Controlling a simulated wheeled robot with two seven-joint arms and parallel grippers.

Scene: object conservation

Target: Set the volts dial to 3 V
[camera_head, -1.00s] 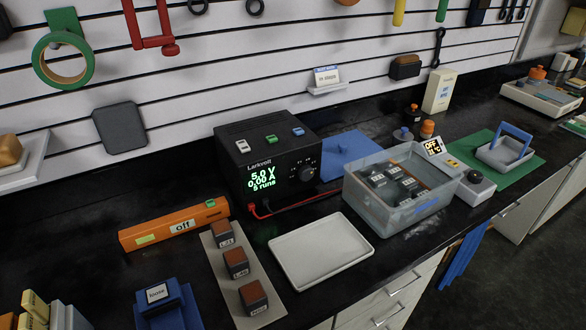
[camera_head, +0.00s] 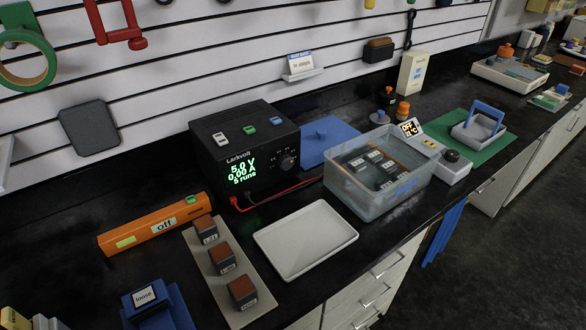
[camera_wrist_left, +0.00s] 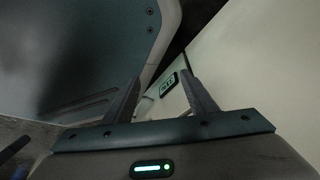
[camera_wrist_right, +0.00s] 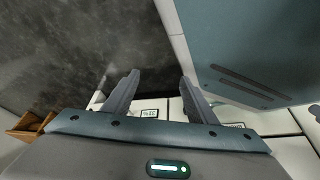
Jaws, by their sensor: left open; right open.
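The black Larkvolt power supply (camera_head: 245,150) stands on the dark bench in the head view. Its green display (camera_head: 242,172) reads 5.0 V, 0.00 A and 5 runs. A dark round dial (camera_head: 288,162) sits on its front face, right of the display; its pointer is too small to read. My left gripper (camera_wrist_left: 160,95) shows only in the left wrist view, its fingers apart with nothing between them. My right gripper (camera_wrist_right: 152,90) shows only in the right wrist view, also open and empty. Neither gripper is near the power supply.
A white tray (camera_head: 290,272) lies in front of the supply. A clear bin (camera_head: 365,200) with dark blocks stands to its right. An orange bar marked off (camera_head: 118,240) and a strip with several blocks (camera_head: 209,278) lie at front left. Red and black leads run right from the supply.

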